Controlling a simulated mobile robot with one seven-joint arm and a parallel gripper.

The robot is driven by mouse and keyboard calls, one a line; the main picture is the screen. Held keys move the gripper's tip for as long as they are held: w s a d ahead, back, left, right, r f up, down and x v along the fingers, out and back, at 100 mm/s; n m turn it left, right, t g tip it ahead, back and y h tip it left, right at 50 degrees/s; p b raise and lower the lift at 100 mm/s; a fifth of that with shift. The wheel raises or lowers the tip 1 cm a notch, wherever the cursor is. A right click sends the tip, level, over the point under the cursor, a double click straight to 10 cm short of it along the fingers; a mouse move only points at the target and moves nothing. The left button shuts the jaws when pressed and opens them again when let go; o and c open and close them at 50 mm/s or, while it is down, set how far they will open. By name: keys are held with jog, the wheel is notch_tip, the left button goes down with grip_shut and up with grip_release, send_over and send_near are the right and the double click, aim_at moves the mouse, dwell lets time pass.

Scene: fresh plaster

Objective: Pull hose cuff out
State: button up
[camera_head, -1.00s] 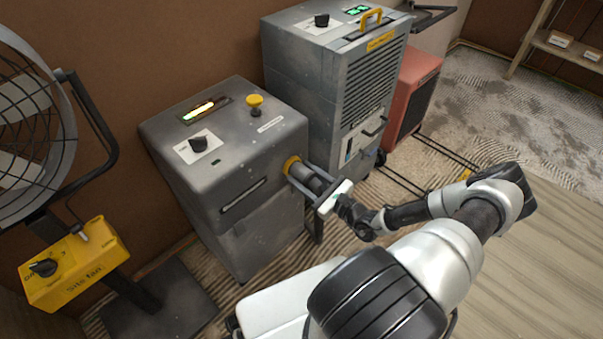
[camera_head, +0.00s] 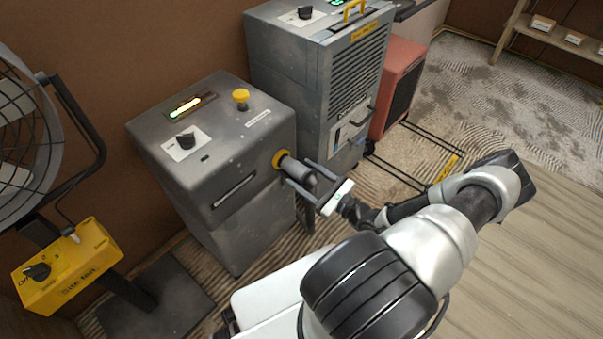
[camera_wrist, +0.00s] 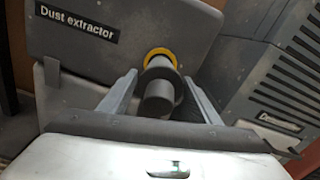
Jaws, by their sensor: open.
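My gripper (camera_head: 297,171) is open, one finger on each side of the cuff. In the wrist view, gaps show between the cuff and both fingers (camera_wrist: 160,76). The cuff's inner end is hidden.
A yellow mushroom button (camera_head: 240,97) and a black knob (camera_head: 186,140) sit on the extractor's top. A grey dehumidifier (camera_head: 300,60) stands close behind, with a red heater (camera_head: 398,85) beyond. A site fan (camera_head: 70,265) stands at left. Bare floor (camera_head: 530,230) is at right.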

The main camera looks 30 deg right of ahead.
jog(key=p+v, duration=0.1)
jog(key=v, duration=1.5)
jog(key=shift+p, duration=0.35)
jog(key=shift+s, duration=0.15)
